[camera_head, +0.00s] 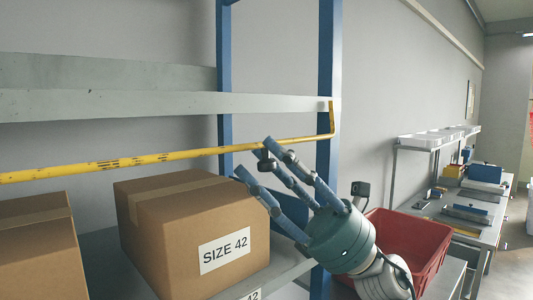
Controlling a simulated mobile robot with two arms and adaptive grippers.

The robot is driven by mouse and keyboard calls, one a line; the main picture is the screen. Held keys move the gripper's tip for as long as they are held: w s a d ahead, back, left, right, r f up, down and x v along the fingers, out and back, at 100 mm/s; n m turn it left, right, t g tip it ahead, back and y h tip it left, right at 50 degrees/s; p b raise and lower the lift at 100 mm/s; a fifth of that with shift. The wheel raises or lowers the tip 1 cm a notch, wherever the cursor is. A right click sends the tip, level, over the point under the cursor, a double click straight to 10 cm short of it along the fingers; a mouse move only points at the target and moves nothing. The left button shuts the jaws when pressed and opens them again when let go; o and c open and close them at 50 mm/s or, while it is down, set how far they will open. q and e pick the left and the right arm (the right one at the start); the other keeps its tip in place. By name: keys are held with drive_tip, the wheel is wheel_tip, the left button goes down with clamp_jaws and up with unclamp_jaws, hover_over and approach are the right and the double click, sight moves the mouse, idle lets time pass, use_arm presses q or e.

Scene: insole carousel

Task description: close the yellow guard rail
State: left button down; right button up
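The yellow guard rail (160,158) is a long bar with dark scuff marks. It runs across the front of the shelf above the boxes and bends upward at its right end near the blue post. My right gripper (252,160) has its fingers stretched out and spread, with nothing between them. Its upper fingertips are at the rail's right part in the picture; I cannot tell whether they touch it. The lower finger is in front of the cardboard box marked SIZE 42 (190,232). My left gripper is out of view.
Another cardboard box (38,250) stands at the left on the same shelf. The blue rack post (328,60) rises behind my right gripper. A red bin (410,240) is behind my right wrist. A workbench (480,232) with tools stands farther right.

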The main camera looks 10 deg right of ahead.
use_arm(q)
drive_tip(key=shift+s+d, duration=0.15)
use_arm(e)
drive_tip(key=c, duration=0.8)
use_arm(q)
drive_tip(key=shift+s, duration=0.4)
use_arm(e)
clamp_jaws()
